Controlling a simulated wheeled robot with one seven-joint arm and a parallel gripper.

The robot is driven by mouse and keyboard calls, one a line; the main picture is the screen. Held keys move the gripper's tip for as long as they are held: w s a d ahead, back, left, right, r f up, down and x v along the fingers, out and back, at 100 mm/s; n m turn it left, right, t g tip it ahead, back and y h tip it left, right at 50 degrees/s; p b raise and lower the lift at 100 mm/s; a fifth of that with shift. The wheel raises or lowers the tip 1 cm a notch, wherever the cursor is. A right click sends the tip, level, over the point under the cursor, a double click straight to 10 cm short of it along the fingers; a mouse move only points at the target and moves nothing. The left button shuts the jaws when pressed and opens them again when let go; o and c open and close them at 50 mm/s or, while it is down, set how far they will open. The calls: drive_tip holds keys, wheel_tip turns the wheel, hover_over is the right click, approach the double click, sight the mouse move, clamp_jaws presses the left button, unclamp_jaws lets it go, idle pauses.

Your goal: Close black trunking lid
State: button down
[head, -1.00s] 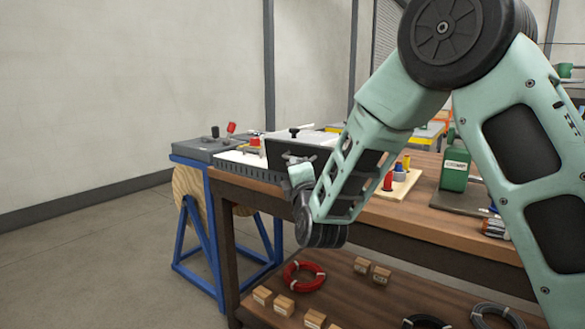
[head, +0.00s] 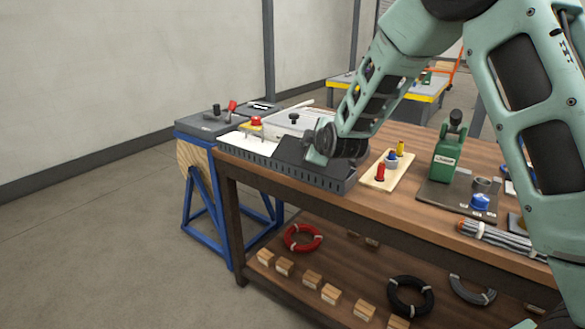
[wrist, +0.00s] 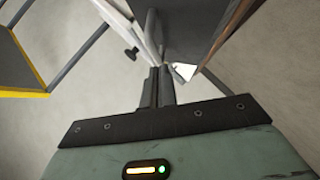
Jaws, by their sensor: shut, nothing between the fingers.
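The black trunking lid (head: 296,152) is a dark flat plate over the right part of the slotted grey trunking (head: 262,160) along the bench's front left edge. The lid lies low and looks slightly sloped; I cannot tell whether it is fully seated. My gripper (head: 318,152) is at the lid's right part, pointing down to the left, partly hidden by my wrist. In the wrist view my gripper (wrist: 158,84) has its two fingers together with nothing between them, close beside a dark panel. Contact with the lid is not clear.
A white strip (head: 248,142) covers the trunking's left part. A grey box with a red lever (head: 212,122) stands at the left on a blue stand.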

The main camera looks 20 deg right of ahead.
drive_tip(key=shift+w+d+r+m+g+y+p, duration=0.1)
drive_tip(key=shift+w+d+m+g+y+p, duration=0.25)
drive_tip(key=shift+d+p, duration=0.25)
drive_tip(key=shift+w+d+m+g+y+p, duration=0.25)
drive_tip(key=shift+w+d+m+g+p, duration=0.1)
drive_tip(key=shift+d+g+p, duration=0.15)
drive_tip(key=d+g+y+p, duration=0.1)
drive_tip(key=w+f+m+p, duration=0.1)
drive_tip(key=shift+w+d+f+m+g+y+p, duration=0.2)
drive_tip(key=shift+d+m+g+y+p, duration=0.1)
drive_tip(key=shift+d+g+y, duration=0.1)
drive_tip(key=shift+w+d+f+p, duration=0.35)
drive_tip(key=shift+w+d+f, duration=0.15)
drive_tip(key=shift+d+f, duration=0.15)
drive_tip(key=shift+f, duration=0.1)
drive_tip(key=r+p, duration=0.2)
drive_tip(key=r, duration=0.1)
drive_tip(key=r+p, duration=0.1)
drive_tip(key=r, duration=0.1)
drive_tip(key=shift+s+a, duration=0.25)
drive_tip(key=shift+a, duration=0.15)
drive_tip(key=d+v, duration=0.1)
drive_tip(key=v, duration=0.8)
drive_tip(key=shift+d, duration=0.25)
